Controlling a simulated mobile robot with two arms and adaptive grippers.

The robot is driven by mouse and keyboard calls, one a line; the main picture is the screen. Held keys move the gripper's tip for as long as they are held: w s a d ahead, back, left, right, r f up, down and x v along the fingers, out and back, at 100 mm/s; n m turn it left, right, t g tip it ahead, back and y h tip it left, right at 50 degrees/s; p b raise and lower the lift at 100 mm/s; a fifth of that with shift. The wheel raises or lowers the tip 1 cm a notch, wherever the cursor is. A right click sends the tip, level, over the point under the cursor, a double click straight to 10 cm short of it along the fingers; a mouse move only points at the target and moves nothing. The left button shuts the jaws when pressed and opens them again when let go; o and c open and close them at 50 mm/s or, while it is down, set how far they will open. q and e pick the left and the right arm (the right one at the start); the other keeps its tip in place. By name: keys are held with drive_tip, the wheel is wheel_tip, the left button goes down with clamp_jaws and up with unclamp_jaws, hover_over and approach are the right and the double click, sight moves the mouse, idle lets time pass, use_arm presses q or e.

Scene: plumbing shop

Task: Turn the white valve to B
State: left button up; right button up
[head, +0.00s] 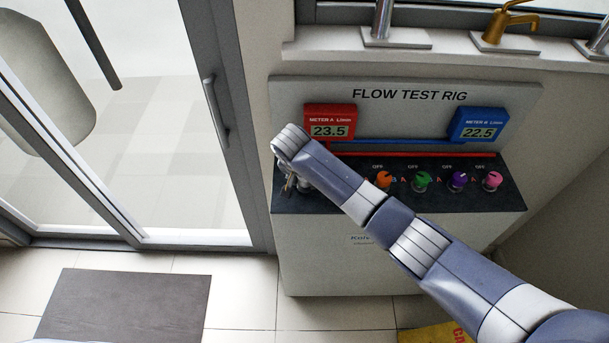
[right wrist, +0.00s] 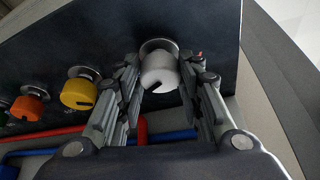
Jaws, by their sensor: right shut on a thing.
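The white valve (right wrist: 160,72) is a round knob on the dark panel in the right wrist view, with a dark mark on its lower face. My right gripper (right wrist: 158,80) has a finger on each side of the knob and is shut on it. In the head view the right gripper (head: 290,186) is at the left end of the rig's panel, and my arm mostly hides it and the white valve. The valve's A and B letters cannot be read. Meter A (head: 330,121) reads 23.5 and meter B (head: 478,124) reads 22.5. My left gripper is not in view.
A yellow valve (right wrist: 80,93) is beside the white one. Orange (head: 384,180), green (head: 421,182), purple (head: 459,180) and pink (head: 492,180) valves line the panel. Red and blue pipes run behind them. A glass door (head: 215,110) stands left of the rig.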

drive_tip(key=o, duration=1.1)
drive_tip(key=shift+c, duration=0.2)
drive_tip(key=v, duration=1.2)
